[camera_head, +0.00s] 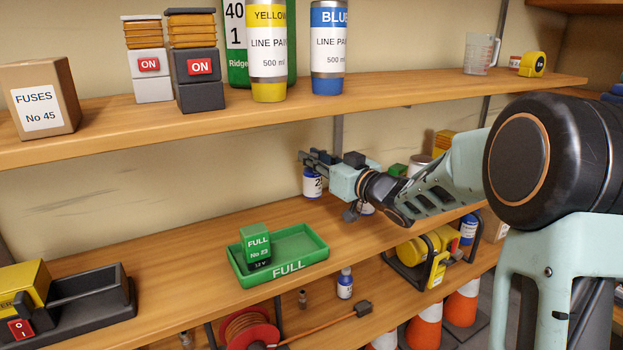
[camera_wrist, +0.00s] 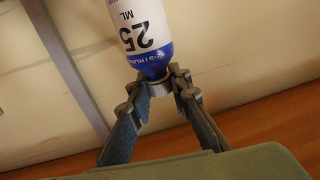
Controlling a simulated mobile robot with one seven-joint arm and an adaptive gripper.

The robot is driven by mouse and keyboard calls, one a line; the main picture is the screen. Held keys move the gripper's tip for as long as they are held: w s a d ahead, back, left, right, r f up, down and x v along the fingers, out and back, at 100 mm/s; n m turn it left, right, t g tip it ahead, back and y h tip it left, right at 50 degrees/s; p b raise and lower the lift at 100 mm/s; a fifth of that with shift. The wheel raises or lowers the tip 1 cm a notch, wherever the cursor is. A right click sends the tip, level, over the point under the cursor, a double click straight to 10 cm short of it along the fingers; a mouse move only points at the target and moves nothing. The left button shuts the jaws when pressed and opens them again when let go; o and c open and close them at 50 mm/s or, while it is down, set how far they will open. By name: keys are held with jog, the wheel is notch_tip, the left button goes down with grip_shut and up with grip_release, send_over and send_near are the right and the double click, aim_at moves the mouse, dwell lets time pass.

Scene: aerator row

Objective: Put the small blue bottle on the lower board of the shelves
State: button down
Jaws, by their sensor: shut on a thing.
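My gripper (camera_head: 312,161) is shut on the neck of the small blue bottle (camera_head: 312,184), which hangs below the fingers in the head view. In the wrist view, the fingers (camera_wrist: 159,87) close around its neck, and the bottle (camera_wrist: 140,30) shows a white label with "25 ML" and a blue band. It is over the rear of the middle board (camera_head: 190,262); whether its base touches the board is unclear. The lower board (camera_head: 322,312) of the shelves shows below and in front of the middle board.
A green tray (camera_head: 238,277) with a green FULL box stands on the middle board. Another blue-and-white bottle (camera_head: 345,284), an orange cable reel (camera_head: 250,330) and a yellow item (camera_head: 412,250) occupy the lower board. The upper board (camera_head: 400,96) is above my gripper.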

aim_at(311, 174)
jog(key=shift+w+a+f, duration=0.15)
jog(key=shift+w+f, duration=0.15)
jog(key=shift+f, duration=0.1)
jog(key=f, duration=0.1)
jog(key=f+b, duration=0.1)
jog(key=f, duration=0.1)
jog(key=shift+w+a+f, duration=0.15)
jog(key=shift+w, duration=0.2)
jog(key=shift+f, duration=0.2)
jog(key=shift+f, duration=0.2)
jog(key=c, duration=1.8)
grip_release()
